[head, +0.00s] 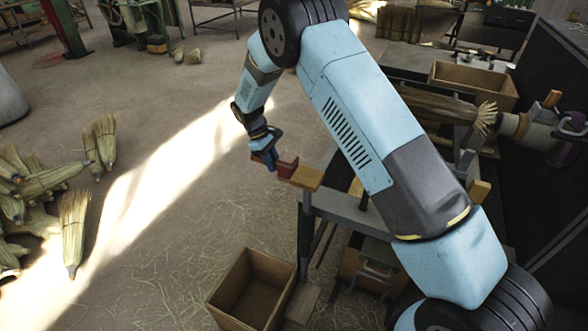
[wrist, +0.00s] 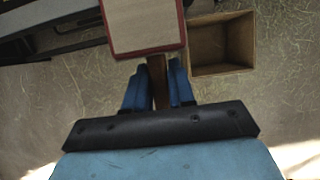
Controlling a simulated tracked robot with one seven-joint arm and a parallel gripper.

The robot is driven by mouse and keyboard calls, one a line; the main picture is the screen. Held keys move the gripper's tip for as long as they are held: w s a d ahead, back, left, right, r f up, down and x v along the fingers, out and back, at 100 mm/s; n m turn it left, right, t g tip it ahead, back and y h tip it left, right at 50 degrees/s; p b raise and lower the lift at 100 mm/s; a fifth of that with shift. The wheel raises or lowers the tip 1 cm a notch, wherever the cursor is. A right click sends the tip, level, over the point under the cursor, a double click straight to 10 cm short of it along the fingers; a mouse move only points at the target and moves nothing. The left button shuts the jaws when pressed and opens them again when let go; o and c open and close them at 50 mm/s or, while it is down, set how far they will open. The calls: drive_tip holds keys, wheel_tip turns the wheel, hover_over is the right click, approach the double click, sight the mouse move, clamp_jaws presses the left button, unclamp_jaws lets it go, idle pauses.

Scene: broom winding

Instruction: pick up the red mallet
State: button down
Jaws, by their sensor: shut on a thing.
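The red mallet (head: 287,166) shows as a small dark red block at the left end of the workbench, right beside my gripper. In the wrist view its head (wrist: 143,25) has a pale face with a red border, and a brown handle (wrist: 157,78) runs down from it. My gripper (head: 268,158) is shut on the handle, and its blue fingers (wrist: 158,78) stand on both sides of it. The handle's lower end is hidden between the fingers. A tan wooden piece (head: 307,178) adjoins the red block; I cannot tell whether the mallet touches the bench.
The grey workbench (head: 340,207) extends right, partly behind my arm. An open wooden box (head: 252,290) is on the floor below; it also shows in the wrist view (wrist: 222,70). Straw brooms (head: 75,225) lie at the left. The floor between is clear apart from loose straw.

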drive_tip(key=w+a, duration=0.3)
drive_tip(key=a, duration=0.6)
drive_tip(key=shift+w+a, duration=0.3)
drive_tip(key=shift+a, duration=0.1)
drive_tip(key=c, duration=1.4)
unclamp_jaws()
drive_tip(key=shift+c, duration=0.2)
clamp_jaws()
